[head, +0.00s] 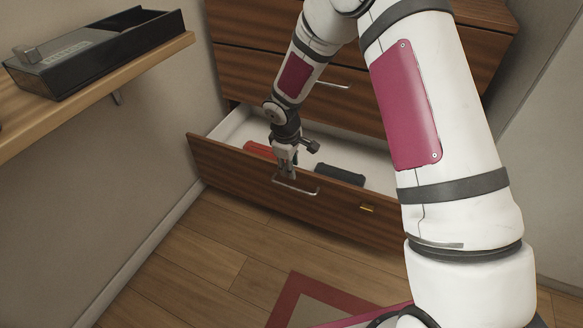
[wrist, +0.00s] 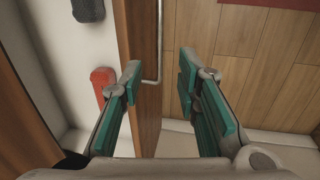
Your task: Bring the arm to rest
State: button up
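My gripper (head: 284,174) is at the front of an open bottom drawer (head: 225,161), close to its metal handle (head: 300,189). In the wrist view my gripper (wrist: 160,75) is open, its two green-padded fingers well apart. The handle (wrist: 160,40) and part of the wooden drawer front show between the fingers, and nothing is clamped. Whether a finger touches the drawer is unclear. My arm reaches down from the upper right of the head view and hides part of the drawer unit.
Inside the drawer lie a red object (head: 257,148) and a dark object (head: 340,175). Closed drawers (head: 240,75) are above. A wall shelf (head: 100,92) with a black box (head: 100,55) is at left. Wooden floor (head: 190,265) and a red-bordered rug (head: 285,300) lie in front.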

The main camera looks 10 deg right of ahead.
dwell(0.3)
jog(key=s+d+r+m+h, duration=0.1)
jog(key=s+d+r+m, duration=0.15)
jog(key=s+r, duration=0.4)
jog(key=s+d+r+m, duration=0.1)
jog(key=s+d+r, duration=0.2)
jog(key=r, duration=0.6)
jog(key=s+d+r+m+h, duration=0.1)
jog(key=s+d+r+m, duration=0.15)
jog(key=s+r, duration=0.4)
jog(key=s+a+r+m+g+y, duration=0.1)
jog(key=s+r+m+y, duration=0.3)
jog(key=s, duration=1)
jog(key=s+a+r+m+g+h, duration=0.1)
jog(key=s+r, duration=0.4)
jog(key=s, duration=0.8)
notch_tip(320, 180, up, 35)
jog(key=t+p, duration=0.4)
jog(key=p, duration=3)
jog(key=shift+d, duration=0.3)
jog(key=shift+s+d+r, duration=0.1)
